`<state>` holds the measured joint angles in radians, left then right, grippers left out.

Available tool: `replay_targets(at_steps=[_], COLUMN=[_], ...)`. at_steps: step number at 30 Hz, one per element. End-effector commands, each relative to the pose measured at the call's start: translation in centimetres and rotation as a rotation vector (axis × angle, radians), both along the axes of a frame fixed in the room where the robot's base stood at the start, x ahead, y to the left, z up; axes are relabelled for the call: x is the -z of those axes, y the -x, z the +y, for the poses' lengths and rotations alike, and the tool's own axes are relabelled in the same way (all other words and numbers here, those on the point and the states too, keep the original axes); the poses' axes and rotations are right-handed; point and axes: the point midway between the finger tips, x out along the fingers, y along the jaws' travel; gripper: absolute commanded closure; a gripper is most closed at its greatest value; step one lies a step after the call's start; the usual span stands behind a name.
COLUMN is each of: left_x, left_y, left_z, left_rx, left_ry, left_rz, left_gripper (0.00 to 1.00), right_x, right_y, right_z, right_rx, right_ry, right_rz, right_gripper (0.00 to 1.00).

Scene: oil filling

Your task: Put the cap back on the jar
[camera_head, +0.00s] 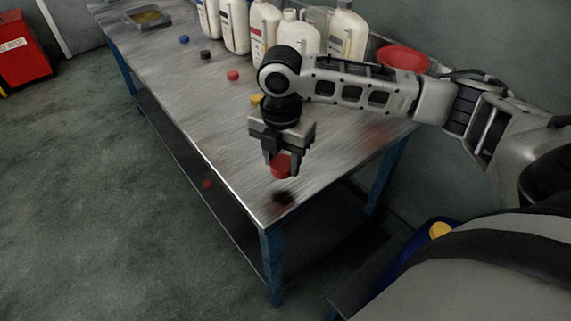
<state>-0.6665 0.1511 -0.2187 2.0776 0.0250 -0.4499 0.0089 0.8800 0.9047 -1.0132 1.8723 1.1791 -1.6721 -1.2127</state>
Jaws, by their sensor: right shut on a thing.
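My right gripper (281,172) reaches in from the right and points down over the near corner of the metal table (270,200). It is shut on a red cap (281,165), held a little above the table top. White jars (263,28) with labels stand in a row at the back of the table; one jar (298,36) is partly hidden behind my right arm. I cannot tell which jar the cap belongs to. My left gripper is not in view.
Loose caps lie on the table: a blue one (184,39), a black one (205,54), a red one (233,75) and a yellow one (256,100). A tray (148,18) is at the far end. A red funnel or bowl (403,58) is behind my arm. A red bin (22,50) stands left.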

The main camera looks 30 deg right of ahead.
Motion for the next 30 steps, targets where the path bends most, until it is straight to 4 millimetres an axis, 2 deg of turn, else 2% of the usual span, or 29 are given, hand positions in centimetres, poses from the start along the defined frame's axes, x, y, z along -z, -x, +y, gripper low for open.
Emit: replay_targets(at_steps=[1,5,9,15,21,30], left_x=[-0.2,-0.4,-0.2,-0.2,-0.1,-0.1], left_y=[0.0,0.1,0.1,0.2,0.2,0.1], left_z=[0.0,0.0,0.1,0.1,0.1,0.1], left_rx=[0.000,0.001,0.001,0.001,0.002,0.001], left_ry=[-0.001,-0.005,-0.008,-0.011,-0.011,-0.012], left_rz=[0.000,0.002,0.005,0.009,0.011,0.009], left_gripper=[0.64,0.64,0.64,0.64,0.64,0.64], right_x=[-1.4,-4.6,-6.0,-7.6,-8.2,-8.3], right_y=[0.3,1.6,3.3,5.0,5.7,5.8], right_z=[1.0,3.3,6.5,9.6,10.9,11.1], right_rx=[-0.007,-0.008,-0.009,-0.006,-0.002,0.000], right_ry=[-0.004,-0.004,-0.003,-0.001,0.000,0.000], right_rz=[-0.007,-0.008,-0.004,-0.004,-0.001,-0.001], right_gripper=[0.78,0.78,0.78,0.78,0.78,0.78])
